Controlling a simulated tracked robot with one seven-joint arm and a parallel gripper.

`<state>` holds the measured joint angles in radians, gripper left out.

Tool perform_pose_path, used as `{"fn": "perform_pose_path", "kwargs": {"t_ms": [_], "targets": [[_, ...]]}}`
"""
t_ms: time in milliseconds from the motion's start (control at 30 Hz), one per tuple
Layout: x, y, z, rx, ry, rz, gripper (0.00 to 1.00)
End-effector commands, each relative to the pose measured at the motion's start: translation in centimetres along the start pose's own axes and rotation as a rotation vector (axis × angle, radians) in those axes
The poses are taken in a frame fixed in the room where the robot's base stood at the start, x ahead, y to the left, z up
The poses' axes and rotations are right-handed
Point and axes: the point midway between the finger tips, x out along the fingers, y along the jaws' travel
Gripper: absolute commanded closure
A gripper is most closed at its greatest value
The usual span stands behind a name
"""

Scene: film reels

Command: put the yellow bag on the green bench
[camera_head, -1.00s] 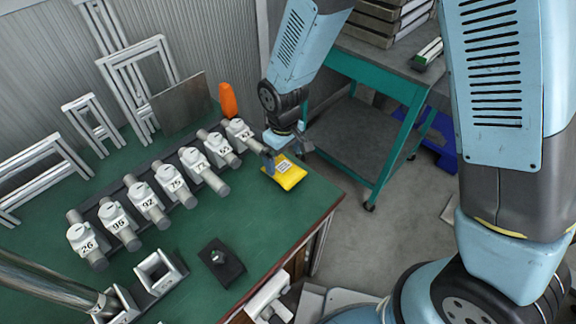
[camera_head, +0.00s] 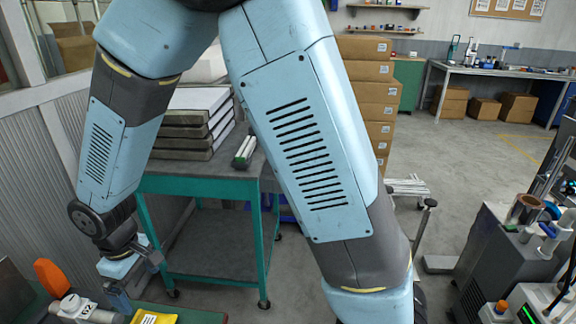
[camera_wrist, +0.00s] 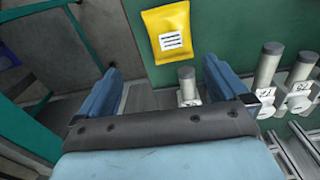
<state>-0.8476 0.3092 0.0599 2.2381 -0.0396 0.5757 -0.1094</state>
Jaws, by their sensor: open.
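The yellow bag (camera_head: 157,318) with a white label lies on a green work surface (camera_head: 205,316) at the bottom edge of the head view, mostly cut off. The wrist view shows the bag (camera_wrist: 168,32) nearly whole, flat on the green top, beyond my fingertips and not between them. My gripper (camera_head: 135,281) is open and empty, just above and left of the bag in the head view. Its two spread fingers also show in the wrist view (camera_wrist: 162,70). A teal-framed bench (camera_head: 200,187) with a grey top and lower shelf stands behind it.
Stacked grey slabs (camera_head: 190,122) fill much of the teal bench's top, with a green-ended bundle (camera_head: 244,150) at its right. Numbered grey fittings (camera_head: 85,311) and an orange object (camera_head: 52,276) are close to my gripper. Cardboard boxes (camera_head: 368,92) stand behind.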

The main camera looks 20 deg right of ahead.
Motion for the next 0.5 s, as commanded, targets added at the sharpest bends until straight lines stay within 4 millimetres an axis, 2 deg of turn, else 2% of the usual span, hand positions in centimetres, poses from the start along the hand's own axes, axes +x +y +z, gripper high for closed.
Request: {"fn": "perform_pose_path", "kwargs": {"t_ms": [200,367,500], "targets": [[-6.5,5.9,3.5,0.165,0.075,0.029,0.00],[-10.9,9.6,7.2,0.293,0.128,0.053,0.00],[-14.5,12.0,11.0,0.404,0.174,0.077,0.00]]}}
